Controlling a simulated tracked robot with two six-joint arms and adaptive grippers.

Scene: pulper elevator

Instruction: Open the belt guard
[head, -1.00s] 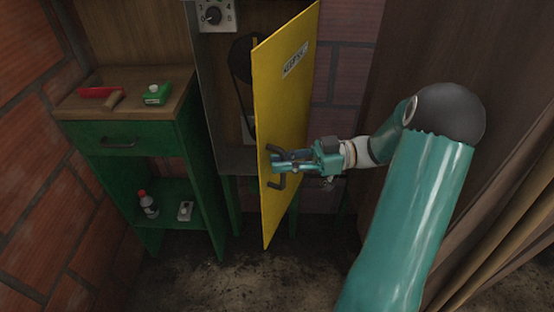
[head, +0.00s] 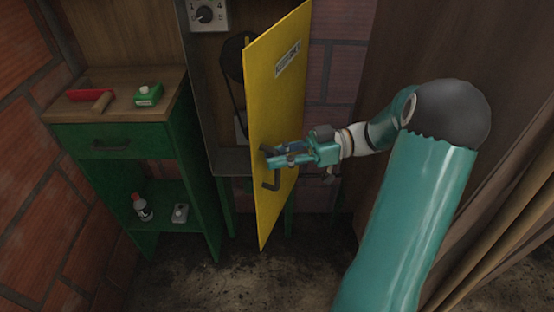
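The belt guard (head: 275,110) is a tall yellow panel with a small label, swung out from a grey housing in the head view. It stands partly open, with a dark pulley and belt (head: 236,70) showing to its left. A dark bar handle (head: 270,185) sits on the guard's lower part, near its left edge. My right gripper (head: 276,157) comes from the right with its fingers at the upper part of the handle, overlapping it. I cannot tell whether the fingers are closed on the bar. My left gripper is not in view.
A green cabinet (head: 112,144) stands left, with a red-headed tool (head: 92,94) and a green box (head: 149,94) on top. A bottle (head: 142,207) and small grey item (head: 180,213) stand below. A brown wooden panel (head: 385,60) rises at right.

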